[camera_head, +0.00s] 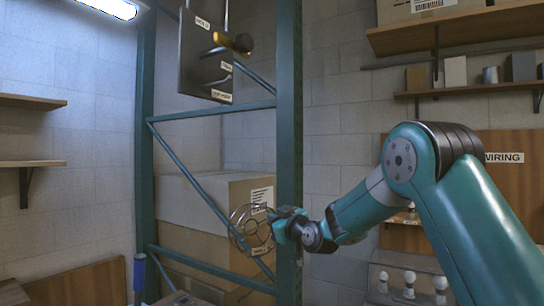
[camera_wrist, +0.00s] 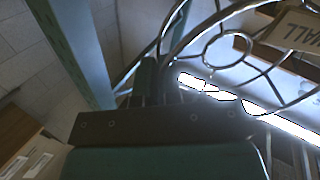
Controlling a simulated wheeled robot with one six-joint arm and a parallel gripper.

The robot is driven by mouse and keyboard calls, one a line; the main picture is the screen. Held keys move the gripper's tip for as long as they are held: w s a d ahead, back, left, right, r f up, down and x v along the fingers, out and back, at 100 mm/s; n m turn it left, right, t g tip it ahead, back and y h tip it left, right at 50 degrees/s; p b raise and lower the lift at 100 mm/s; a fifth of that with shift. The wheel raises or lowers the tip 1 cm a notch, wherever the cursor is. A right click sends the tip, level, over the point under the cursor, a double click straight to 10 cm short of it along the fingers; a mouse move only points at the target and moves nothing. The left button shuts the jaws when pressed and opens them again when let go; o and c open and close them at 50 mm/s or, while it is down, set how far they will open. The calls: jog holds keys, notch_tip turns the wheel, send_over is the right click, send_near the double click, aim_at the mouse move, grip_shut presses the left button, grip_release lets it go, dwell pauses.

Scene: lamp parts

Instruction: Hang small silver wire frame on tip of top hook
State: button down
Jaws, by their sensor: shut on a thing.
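The small silver wire frame (camera_head: 238,228) is a round cage of thin wires, held in front of cardboard boxes at the centre of the head view. My gripper (camera_head: 276,224) is shut on its right side. In the wrist view, curved wires and a small ring of the frame (camera_wrist: 205,50) rise from beside my gripper's fingers (camera_wrist: 155,80); the exact grip point is hard to see. The panel is well above and left of my gripper.
A teal rack post (camera_head: 289,120) stands between the panel and my arm, with diagonal braces (camera_head: 195,180) behind the wire frame. Cardboard boxes (camera_head: 190,200) fill the rack's lower part. Wooden shelves (camera_head: 465,88) are at right, and bulbs (camera_head: 409,280) stand low right.

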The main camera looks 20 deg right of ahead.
notch_tip(320, 180, up, 17)
jog(key=s+a+n+g+y, duration=0.1)
jog(key=s+a+n+y, duration=0.1)
jog(key=n+y, duration=0.15)
jog(key=s+a+r+n+g+y, duration=0.2)
jog(key=s+a+r+y, duration=0.2)
jog(key=s+r, duration=0.9)
jog(key=d+p+x, duration=0.1)
jog(key=p+x, duration=0.2)
jog(key=x, duration=0.8)
jog(key=shift+w+a+f, duration=0.25)
jog(key=shift+w+a, duration=0.05)
jog(key=shift+w, duration=0.35)
jog(key=shift+m, duration=0.25)
jog(key=c, duration=1.2)
grip_release()
